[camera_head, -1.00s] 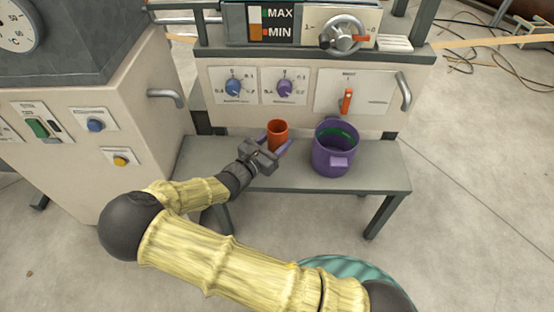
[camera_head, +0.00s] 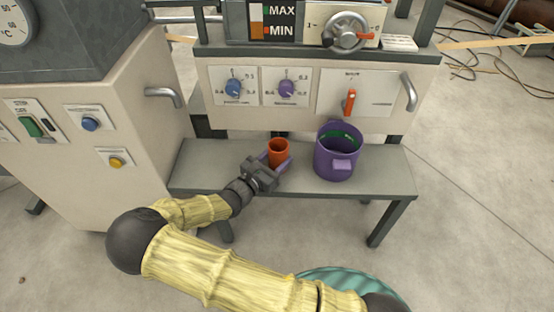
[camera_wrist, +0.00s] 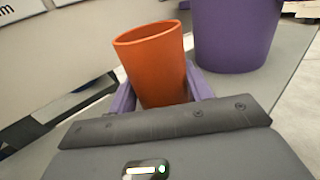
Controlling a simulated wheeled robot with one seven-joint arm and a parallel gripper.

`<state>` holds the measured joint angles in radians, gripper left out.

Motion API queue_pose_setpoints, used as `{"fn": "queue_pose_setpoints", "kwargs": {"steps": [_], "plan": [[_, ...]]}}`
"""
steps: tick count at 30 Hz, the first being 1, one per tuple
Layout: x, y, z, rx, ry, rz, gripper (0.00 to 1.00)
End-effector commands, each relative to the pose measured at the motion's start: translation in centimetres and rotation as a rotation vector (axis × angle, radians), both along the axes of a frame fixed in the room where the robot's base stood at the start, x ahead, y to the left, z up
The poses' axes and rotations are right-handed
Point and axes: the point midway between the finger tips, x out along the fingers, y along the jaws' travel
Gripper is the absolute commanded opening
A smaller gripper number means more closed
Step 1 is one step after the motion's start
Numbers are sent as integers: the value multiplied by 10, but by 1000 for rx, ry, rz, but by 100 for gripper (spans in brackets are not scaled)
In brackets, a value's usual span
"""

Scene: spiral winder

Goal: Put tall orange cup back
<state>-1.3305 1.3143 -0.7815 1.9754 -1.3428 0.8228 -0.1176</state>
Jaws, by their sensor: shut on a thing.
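The tall orange cup (camera_head: 278,150) is upright at the bench, left of the purple pot (camera_head: 336,158). My gripper (camera_head: 275,162) is shut on the cup, with one purple finger on each side of it. In the wrist view the orange cup (camera_wrist: 153,62) stands between the fingers (camera_wrist: 162,92), its rim toward the top and its lower part hidden behind the gripper body. Whether the cup's base touches the bench cannot be told.
The grey bench (camera_head: 380,180) has free room at its right end and to the left of the cup. Behind it is a machine panel with a blue knob (camera_head: 234,87), a purple knob (camera_head: 287,88) and a red lever (camera_head: 350,100). A beige cabinet (camera_head: 100,190) stands at the left.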

Motion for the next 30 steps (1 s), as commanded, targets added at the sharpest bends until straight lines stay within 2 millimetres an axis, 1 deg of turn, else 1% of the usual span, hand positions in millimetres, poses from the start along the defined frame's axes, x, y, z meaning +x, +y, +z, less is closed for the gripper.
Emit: {"fn": "queue_pose_setpoints", "kwargs": {"steps": [7,8,9,11,20,23,26,30], "plan": [[0,-1,-3,-1,1,-2,23],[0,-1,-3,0,0,-2,52],[0,-1,-3,0,0,-2,60],[0,-1,-3,0,0,-2,72],[0,0,-2,0,0,1,72],[0,0,1,1,0,1,72],[-8,8,3,1,2,4,72],[-27,23,4,1,2,4,72]]}}
